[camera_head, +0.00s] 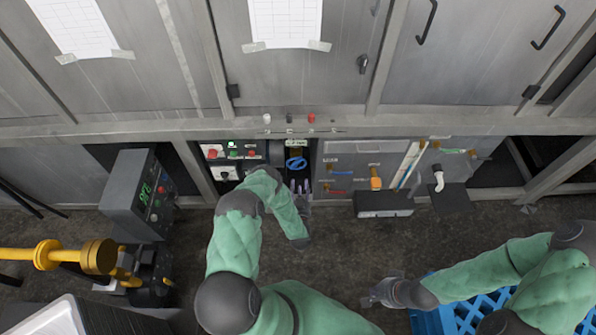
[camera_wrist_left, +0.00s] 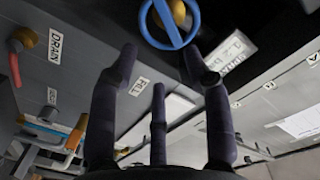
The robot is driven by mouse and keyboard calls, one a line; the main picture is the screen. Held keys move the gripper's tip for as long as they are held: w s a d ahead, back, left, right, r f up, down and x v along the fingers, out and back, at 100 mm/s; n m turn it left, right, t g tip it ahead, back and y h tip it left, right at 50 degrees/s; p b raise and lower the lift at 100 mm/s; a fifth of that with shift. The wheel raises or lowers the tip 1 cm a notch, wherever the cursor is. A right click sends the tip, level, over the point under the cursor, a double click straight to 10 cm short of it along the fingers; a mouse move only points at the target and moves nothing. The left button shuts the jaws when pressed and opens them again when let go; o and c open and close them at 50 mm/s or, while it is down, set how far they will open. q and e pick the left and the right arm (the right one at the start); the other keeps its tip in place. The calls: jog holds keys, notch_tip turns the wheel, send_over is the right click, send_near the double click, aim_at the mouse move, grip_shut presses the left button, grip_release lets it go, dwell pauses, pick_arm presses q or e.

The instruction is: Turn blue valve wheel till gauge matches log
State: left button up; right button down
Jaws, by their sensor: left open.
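The blue valve wheel (camera_head: 296,163) is in a dark recess of the panel in the head view. In the left wrist view the blue wheel (camera_wrist_left: 172,28) is at the top centre, just beyond the fingertips, with a brass part behind it. My left gripper (camera_head: 300,188) is open just in front of the wheel; its dark fingers (camera_wrist_left: 160,72) are spread, empty and apart from it. My right gripper (camera_head: 382,292) is low near the blue crate; its fingers are too small to judge. Paper sheets (camera_head: 285,20) are taped to the cabinet, their writing unreadable. I cannot make out a gauge reading.
A control panel (camera_head: 232,153) with buttons is left of the recess. A grey panel (camera_head: 345,160) with labelled fittings is to its right. A grey box with a green display (camera_head: 143,193) and a yellow pipe (camera_head: 45,255) stand at left. A blue crate (camera_head: 428,322) is at lower right.

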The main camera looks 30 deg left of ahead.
aim_at(296, 162)
pick_arm(q)
jog(key=b+x, duration=0.4)
jog(key=x, duration=0.6)
jog(key=shift+a+r+y, duration=0.25)
jog(key=shift+a+y, duration=0.15)
jog(key=shift+a, duration=0.2)
jog(key=shift+w, duration=0.15)
grip_shut()
